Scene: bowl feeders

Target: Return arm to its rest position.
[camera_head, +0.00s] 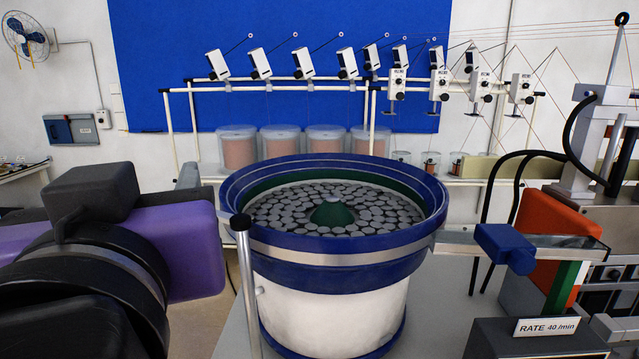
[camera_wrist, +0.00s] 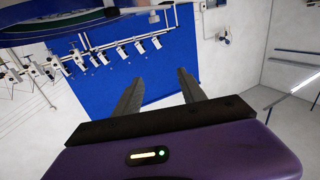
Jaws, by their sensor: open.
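My gripper (camera_wrist: 160,92) shows in the wrist view with its two dark fingers apart and nothing between them. Beyond the fingers are the blue wall panel and the white wall, tilted in this view. In the head view, my purple and black arm fills the lower left, beside the bowl feeder (camera_head: 330,270). The fingers themselves cannot be made out in the head view. The bowl has a blue rim and a white base, and it holds many grey discs around a green centre cone.
A metal post (camera_head: 245,290) stands at the bowl's left front, close to my arm. A chute (camera_head: 490,243) runs right from the bowl past a blue block (camera_head: 505,247) to machinery. A rail of white devices (camera_head: 300,62) and several spool containers (camera_head: 280,143) stand behind.

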